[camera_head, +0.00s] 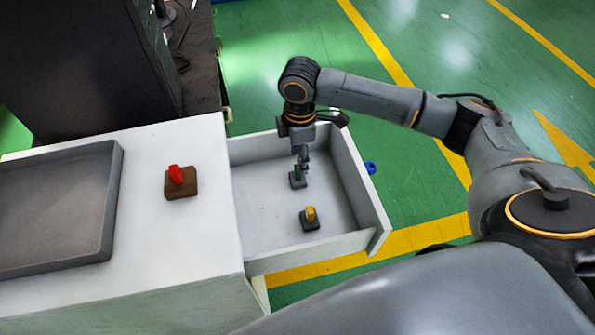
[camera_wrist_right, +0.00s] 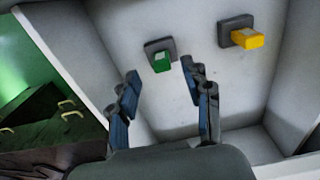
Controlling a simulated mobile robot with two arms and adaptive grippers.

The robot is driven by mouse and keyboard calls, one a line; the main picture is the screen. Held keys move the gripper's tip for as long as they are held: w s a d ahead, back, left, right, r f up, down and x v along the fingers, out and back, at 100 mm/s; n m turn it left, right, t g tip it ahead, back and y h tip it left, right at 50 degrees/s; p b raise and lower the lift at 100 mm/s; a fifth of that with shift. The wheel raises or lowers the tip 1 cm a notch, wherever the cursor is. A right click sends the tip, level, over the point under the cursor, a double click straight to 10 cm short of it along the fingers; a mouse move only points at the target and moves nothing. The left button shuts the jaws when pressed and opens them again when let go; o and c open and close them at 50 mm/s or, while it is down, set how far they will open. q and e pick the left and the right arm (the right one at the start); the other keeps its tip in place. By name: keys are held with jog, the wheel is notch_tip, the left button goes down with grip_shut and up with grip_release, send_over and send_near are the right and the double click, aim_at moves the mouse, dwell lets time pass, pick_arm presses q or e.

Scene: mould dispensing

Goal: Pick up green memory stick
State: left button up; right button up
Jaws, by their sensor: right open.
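The green memory stick (camera_head: 297,172) stands in a dark square base inside the open white drawer. In the right wrist view the green stick (camera_wrist_right: 162,62) is ahead of the fingers, near the middle top. My right gripper (camera_head: 302,158) reaches down into the drawer just above the green stick. In the right wrist view my right gripper (camera_wrist_right: 160,78) is open, with its fingers apart and nothing between them. The stick appears just beyond the gap between the fingertips. Whether a finger touches it cannot be told. My left gripper is not in view.
A yellow stick (camera_head: 310,214) in a dark base stands nearby in the drawer (camera_head: 262,222). A red stick (camera_head: 176,174) in a brown base sits on the white cabinet top beside a grey tray (camera_head: 112,205). The drawer walls surround my right gripper.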

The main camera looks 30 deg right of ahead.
jog(key=f, duration=0.5)
jog(key=shift+a+f, duration=0.1)
jog(key=shift+a, duration=0.1)
jog(key=shift+c, duration=0.2)
jog(key=c, duration=0.8)
